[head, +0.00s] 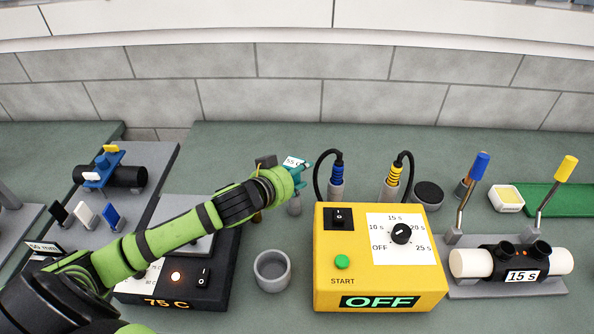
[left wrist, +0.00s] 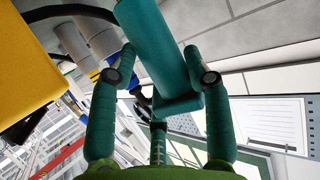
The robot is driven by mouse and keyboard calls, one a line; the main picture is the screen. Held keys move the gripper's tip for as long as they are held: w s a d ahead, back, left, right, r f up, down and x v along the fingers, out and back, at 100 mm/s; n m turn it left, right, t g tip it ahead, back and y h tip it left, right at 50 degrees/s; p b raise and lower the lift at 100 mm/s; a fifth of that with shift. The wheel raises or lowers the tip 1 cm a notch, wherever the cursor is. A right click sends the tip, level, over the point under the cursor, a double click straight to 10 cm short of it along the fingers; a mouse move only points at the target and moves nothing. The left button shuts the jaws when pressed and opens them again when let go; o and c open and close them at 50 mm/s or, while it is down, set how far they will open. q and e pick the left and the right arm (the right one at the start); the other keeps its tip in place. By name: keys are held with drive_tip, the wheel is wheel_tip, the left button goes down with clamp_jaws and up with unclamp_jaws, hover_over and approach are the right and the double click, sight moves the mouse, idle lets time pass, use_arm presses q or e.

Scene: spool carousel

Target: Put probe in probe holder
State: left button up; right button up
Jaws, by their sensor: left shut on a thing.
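My left gripper (head: 298,177) is shut on a teal, thick-handled thing, which I take to be the probe; it also shows between the fingers in the left wrist view (left wrist: 165,55). A small white label or display (head: 294,162) reading about 55 C shows beside the fingers in the head view. A small grey upright piece (head: 294,206) stands just below the gripper and may be the probe holder; whether the probe touches it is hidden. The probe's tip is not clear in either view. My right gripper is not in view.
A yellow timer box (head: 380,297) reading OFF stands to the right of a grey cup (head: 272,270). Behind the box, blue (head: 337,173) and yellow (head: 394,174) cabled plugs sit in grey holders. A black heater (head: 185,295) reading 75 C lies under my left arm.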

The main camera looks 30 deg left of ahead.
use_arm(q)
drive_tip(key=shift+f, duration=0.2)
drive_tip(key=o, duration=1.2)
drive_tip(key=shift+r, duration=0.2)
drive_tip(key=shift+s, duration=0.25)
drive_tip(key=shift+b+v, duration=0.3)
drive_tip(key=shift+v, duration=5.5)
